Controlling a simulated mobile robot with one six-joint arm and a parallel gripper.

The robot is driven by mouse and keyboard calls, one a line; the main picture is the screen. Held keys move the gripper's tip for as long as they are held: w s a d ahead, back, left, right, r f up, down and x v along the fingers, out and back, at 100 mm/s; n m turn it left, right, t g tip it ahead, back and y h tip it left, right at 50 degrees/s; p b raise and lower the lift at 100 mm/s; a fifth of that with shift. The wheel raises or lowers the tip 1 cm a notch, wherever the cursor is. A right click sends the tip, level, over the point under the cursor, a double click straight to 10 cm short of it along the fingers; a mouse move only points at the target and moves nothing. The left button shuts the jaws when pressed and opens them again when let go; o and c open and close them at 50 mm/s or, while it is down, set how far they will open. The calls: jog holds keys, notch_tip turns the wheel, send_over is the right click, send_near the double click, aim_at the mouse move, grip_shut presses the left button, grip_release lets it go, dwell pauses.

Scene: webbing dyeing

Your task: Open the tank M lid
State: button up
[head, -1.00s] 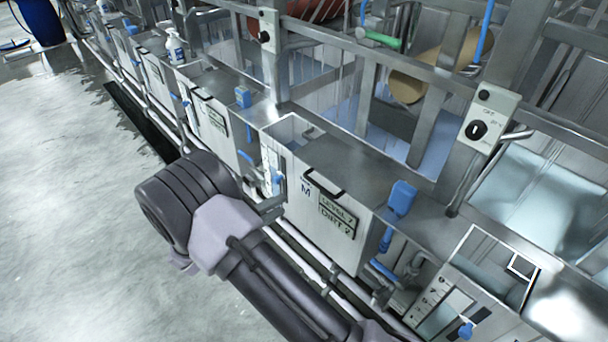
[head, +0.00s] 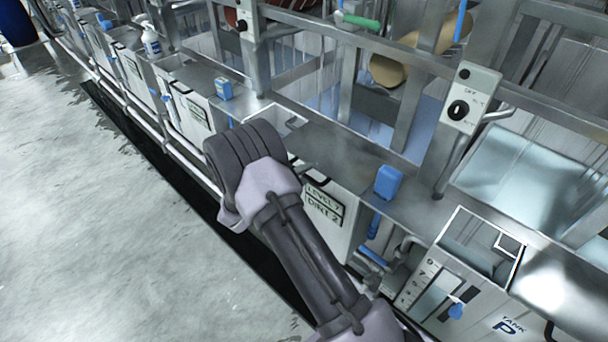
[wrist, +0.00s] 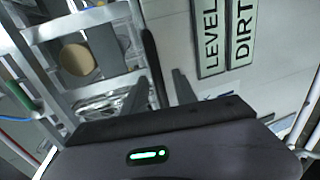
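Tank M is the white-fronted box (head: 338,232) with the "LEVEL 7 / DIRT 2" plate (head: 324,205). Its M marking is hidden behind my arm in the head view. A black handle (head: 318,173) shows at its top front edge, partly covered by my wrist. In the wrist view the dark handle bar (wrist: 150,55) runs between the two fingers of my gripper (wrist: 161,75), which are apart. I cannot tell whether they touch it. The plate (wrist: 226,35) is at upper right there. The head view hides the fingers. The lid's position is unclear.
A blue box-shaped fitting (head: 388,182) stands right of tank M, with blue-handled pipes below. Tank P (head: 508,328) is at lower right. A switch box (head: 463,100) hangs on the metal frame behind. The floor (head: 110,230) at left is clear.

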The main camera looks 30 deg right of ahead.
grip_shut()
dwell(1.3)
